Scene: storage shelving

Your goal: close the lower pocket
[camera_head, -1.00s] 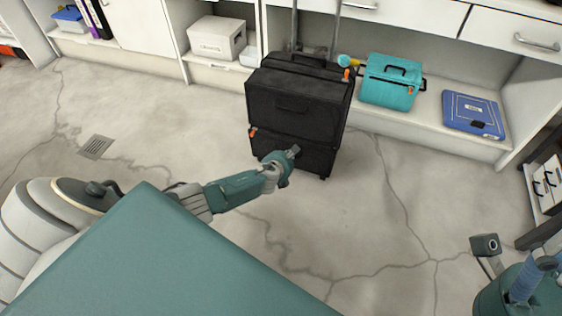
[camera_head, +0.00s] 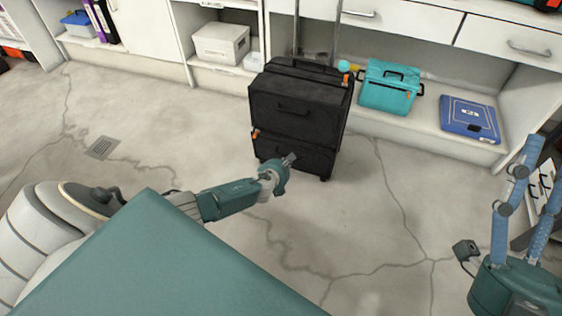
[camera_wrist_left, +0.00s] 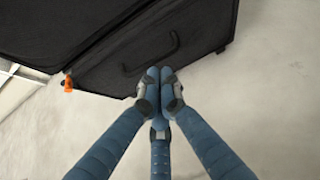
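A black upright case (camera_head: 297,104) stands on the floor before the shelving. It has an upper pocket (camera_head: 290,112) with a handle and a lower pocket (camera_head: 310,157) below. An orange tab (camera_head: 255,134) is at the lower pocket's left edge. The lower pocket's flap also fills the top of the left wrist view (camera_wrist_left: 120,65); I cannot tell whether a gap remains at its edge. My left gripper (camera_head: 291,158) has its fingers together (camera_wrist_left: 160,78), in front of the lower pocket just below its handle; contact is unclear. My right gripper (camera_head: 545,152) is at the right edge, fingers apart and empty.
A teal case (camera_head: 388,90) and a blue flat case (camera_head: 469,118) lie on the low shelf to the right. A white box (camera_head: 220,43) is on the shelf at left. The floor around the black case is clear, with a drain grate (camera_head: 101,147) at left.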

